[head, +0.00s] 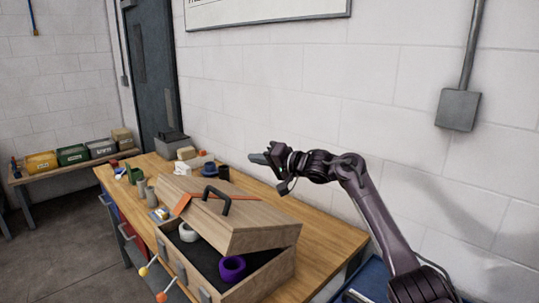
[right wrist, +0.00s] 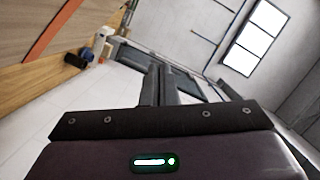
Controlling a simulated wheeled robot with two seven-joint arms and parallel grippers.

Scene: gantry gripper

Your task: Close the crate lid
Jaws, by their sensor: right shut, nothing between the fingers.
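The wooden crate (head: 270,277) stands on the workbench. Its wooden lid (head: 245,235) is partly open and tilted, leaving a gap at the front. The lid has a black handle (head: 226,204) and an orange stripe. A white ring (head: 188,232) and a purple ring (head: 232,268) lie inside on a dark lining. My right gripper (head: 258,158) is shut and empty, above and behind the lid and apart from it. Its closed fingers (right wrist: 160,84) show in the right wrist view, where wood with an orange stripe is at upper left. My left gripper is not in view.
Cups and small items stand behind and left of the crate, including a dark blue cup (head: 208,168) and a green holder (head: 135,175). A grey bin (head: 172,146) is at the bench's far end. The white wall (head: 420,90) runs close behind. Bare bench top (head: 325,237) lies right of the crate.

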